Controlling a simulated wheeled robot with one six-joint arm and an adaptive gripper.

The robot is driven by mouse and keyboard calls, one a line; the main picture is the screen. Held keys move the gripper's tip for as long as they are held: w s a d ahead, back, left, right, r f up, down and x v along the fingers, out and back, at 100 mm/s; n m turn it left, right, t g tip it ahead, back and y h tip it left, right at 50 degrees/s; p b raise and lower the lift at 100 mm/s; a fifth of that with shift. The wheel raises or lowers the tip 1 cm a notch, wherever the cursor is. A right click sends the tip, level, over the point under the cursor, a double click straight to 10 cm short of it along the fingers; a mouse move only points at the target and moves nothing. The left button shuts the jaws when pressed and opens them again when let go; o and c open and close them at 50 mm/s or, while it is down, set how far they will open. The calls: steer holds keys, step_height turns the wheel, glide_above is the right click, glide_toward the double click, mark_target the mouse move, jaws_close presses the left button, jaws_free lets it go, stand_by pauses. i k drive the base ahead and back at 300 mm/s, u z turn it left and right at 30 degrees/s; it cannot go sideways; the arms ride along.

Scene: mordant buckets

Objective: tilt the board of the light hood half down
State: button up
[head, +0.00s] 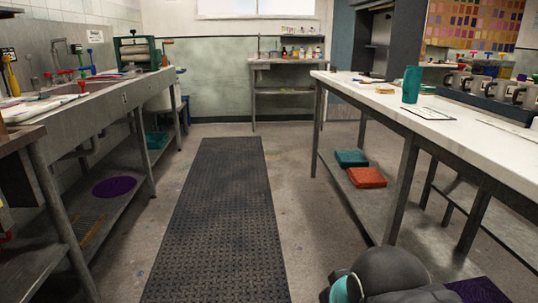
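I cannot make out a light hood or its board for certain in the head view. A tall blue-grey cabinet (344,62) stands at the back, right of centre, with a dark open recess (381,28); I cannot tell whether it is the hood. My gripper is not in view. Only a dark rounded part of my arm with a teal ring shows at the bottom right.
A black ribbed mat (225,220) runs along the clear aisle. A steel sink bench (100,92) stands left. A small shelf bench (287,62) is at the back.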

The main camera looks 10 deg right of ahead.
mark_target(382, 28)
steer(key=z, duration=0.4)
steer(key=i, duration=1.85)
steer(key=z, duration=0.65)
steer(key=i, duration=0.5)
steer(key=z, duration=0.05)
steer(key=k, duration=0.55)
steer(key=u, duration=1)
steer(key=i, duration=1.6)
steer(key=z, duration=0.2)
